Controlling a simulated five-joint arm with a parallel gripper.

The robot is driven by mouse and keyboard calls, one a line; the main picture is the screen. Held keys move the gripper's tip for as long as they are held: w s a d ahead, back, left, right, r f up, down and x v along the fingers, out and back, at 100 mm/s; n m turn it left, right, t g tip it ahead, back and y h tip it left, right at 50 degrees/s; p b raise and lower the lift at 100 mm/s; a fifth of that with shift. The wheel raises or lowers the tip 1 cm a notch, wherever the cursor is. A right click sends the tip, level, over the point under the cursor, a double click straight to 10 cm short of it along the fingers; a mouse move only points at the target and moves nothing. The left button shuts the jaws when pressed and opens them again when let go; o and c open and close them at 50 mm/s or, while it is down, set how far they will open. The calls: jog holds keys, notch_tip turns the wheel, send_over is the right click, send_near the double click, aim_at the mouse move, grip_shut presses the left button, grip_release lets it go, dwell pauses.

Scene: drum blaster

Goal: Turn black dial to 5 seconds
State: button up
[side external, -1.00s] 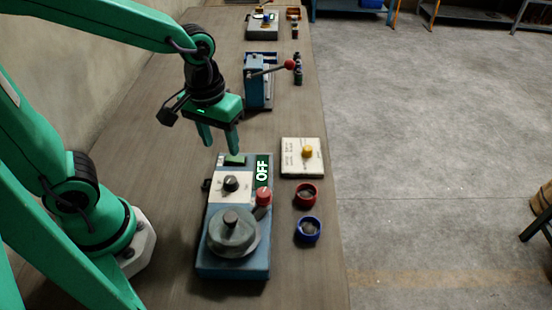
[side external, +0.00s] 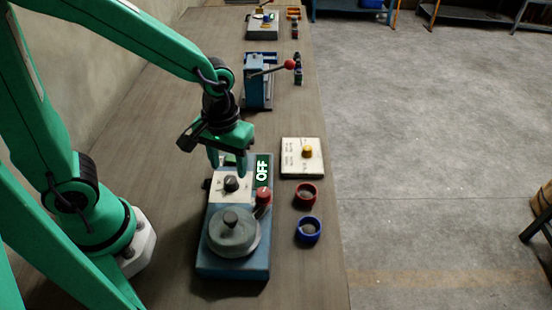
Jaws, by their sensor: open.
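The black dial (side external: 231,184) sits on a white panel on the upper part of the blue machine (side external: 238,263). The mark it points at is too small to read. My gripper (side external: 228,164) is open and points down, just behind and above the dial. Its fingers are around the machine's far edge in the picture and appear empty. I cannot tell whether they touch the machine.
A red-topped lever (side external: 263,196) and a round grey drum lid (side external: 232,234) are on the same machine. A vise-like device (side external: 259,82) stands behind.

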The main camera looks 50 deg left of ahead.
aim_at(230, 179)
jog(key=shift+f, duration=2.05)
jog(key=c, duration=1)
jog(key=shift+m, duration=0.5)
jog(key=m, duration=0.8)
